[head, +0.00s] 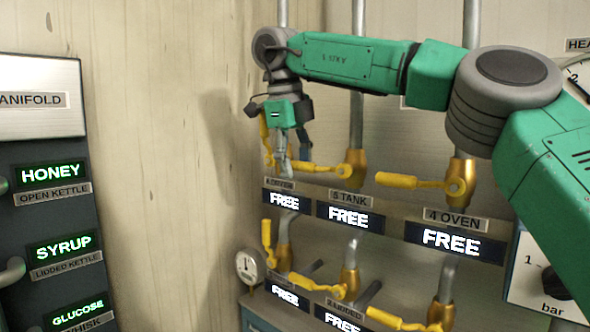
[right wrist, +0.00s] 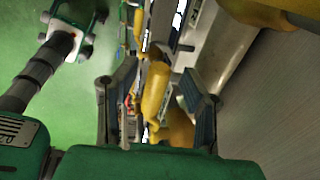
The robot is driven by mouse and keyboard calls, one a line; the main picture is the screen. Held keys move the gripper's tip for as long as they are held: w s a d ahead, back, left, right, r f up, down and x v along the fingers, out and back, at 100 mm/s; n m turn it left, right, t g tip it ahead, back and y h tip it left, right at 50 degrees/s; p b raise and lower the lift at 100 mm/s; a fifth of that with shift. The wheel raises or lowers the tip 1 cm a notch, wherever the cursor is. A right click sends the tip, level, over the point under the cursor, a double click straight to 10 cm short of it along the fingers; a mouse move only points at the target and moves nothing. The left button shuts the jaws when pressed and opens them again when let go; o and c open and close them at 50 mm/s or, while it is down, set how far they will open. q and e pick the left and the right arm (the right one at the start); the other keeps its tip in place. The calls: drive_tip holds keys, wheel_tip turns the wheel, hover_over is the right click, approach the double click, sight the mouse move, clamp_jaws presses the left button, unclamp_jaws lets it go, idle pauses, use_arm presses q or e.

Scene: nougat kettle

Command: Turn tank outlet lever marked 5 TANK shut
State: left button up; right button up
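The yellow 5 TANK lever (head: 322,168) points left, about level, from its brass valve (head: 357,166) on a vertical pipe. The plate 5 TANK (head: 350,199) is below it, above a sign reading FREE (head: 349,216). My right gripper (head: 281,168) hangs fingers-down at the lever's left end. In the right wrist view, my right gripper (right wrist: 158,95) has its fingers apart with a yellow lever handle (right wrist: 155,88) between them, seemingly with gaps on both sides. I cannot tell for certain which lever this is, or whether it touches. My left gripper is not in view.
The yellow 4 OVEN lever (head: 410,181) also points left, to the right of 5 TANK. An upright yellow lever (head: 265,140) is just left of my right gripper. More levers, including one below (head: 318,287), form a lower row. A manifold panel (head: 50,200) stands left.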

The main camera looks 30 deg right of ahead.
wheel_tip(320, 180, up, 6)
drive_tip(key=a, duration=0.1)
drive_tip(key=shift+a+r, duration=0.2)
drive_tip(key=shift+a, duration=0.05)
drive_tip(key=shift+s+d, duration=0.1)
drive_tip(key=shift+d, duration=0.05)
drive_tip(key=shift+f, duration=0.15)
